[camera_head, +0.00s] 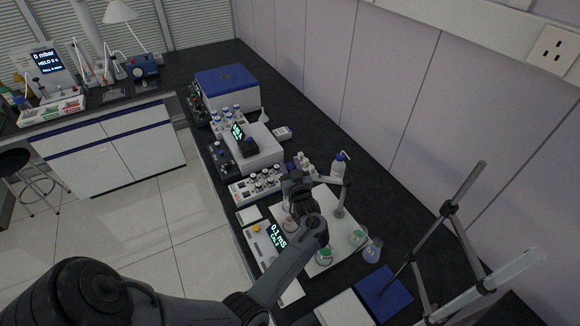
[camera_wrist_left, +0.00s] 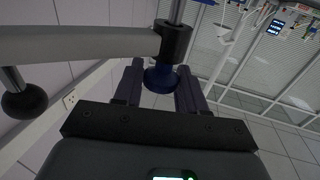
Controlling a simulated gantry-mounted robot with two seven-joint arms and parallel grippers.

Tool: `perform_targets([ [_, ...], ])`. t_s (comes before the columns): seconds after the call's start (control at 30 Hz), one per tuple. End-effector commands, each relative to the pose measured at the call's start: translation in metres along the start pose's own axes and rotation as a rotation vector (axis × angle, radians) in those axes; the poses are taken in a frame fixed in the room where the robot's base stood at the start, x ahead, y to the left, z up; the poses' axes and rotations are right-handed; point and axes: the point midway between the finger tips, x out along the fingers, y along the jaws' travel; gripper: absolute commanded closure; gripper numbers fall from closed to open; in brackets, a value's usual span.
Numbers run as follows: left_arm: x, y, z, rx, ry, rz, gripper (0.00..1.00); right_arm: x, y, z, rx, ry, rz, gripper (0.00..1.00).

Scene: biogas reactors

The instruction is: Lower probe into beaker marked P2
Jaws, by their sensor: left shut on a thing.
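My left gripper (camera_head: 297,180) reaches over the white mat beside the conductivity meter (camera_head: 262,245), pointing away from the head camera. In the left wrist view its fingers (camera_wrist_left: 160,88) are shut on the probe (camera_wrist_left: 161,78), by its blue part under a black collar on a grey arm (camera_wrist_left: 80,46). In the head view the gripper hides the probe. Glass beakers with green labels stand on the mat: one in front (camera_head: 325,257), one to the right (camera_head: 357,238) and one partly behind my arm (camera_head: 290,223). I cannot read which is P2. My right gripper is not in view.
A wash bottle (camera_head: 339,165) stands behind the mat. A flask with bluish liquid (camera_head: 372,251) stands at its right, near a blue pad (camera_head: 383,291) and a metal stand (camera_head: 450,210). A vial rack (camera_head: 258,185) and instruments line the bench to the left and back.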

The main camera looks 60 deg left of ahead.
Motion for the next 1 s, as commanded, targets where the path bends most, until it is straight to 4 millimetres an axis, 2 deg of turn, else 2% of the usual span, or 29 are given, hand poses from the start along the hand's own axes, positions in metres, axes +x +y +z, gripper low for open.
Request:
perform_targets([
  [0.17,0.000,0.000,-0.003,0.000,0.000,0.000,1.00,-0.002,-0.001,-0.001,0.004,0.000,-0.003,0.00],
  [0.27,0.000,0.000,-0.013,-0.001,0.001,0.000,1.00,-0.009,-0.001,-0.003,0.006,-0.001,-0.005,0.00],
  [0.5,0.000,0.000,-0.060,-0.002,0.003,-0.001,1.00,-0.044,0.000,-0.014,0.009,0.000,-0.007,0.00],
  [0.63,0.000,0.000,-0.080,-0.001,0.001,0.000,1.00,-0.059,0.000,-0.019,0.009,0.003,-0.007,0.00],
  [1.0,0.001,0.001,-0.086,-0.003,0.008,0.000,1.00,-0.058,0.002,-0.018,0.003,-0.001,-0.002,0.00],
])
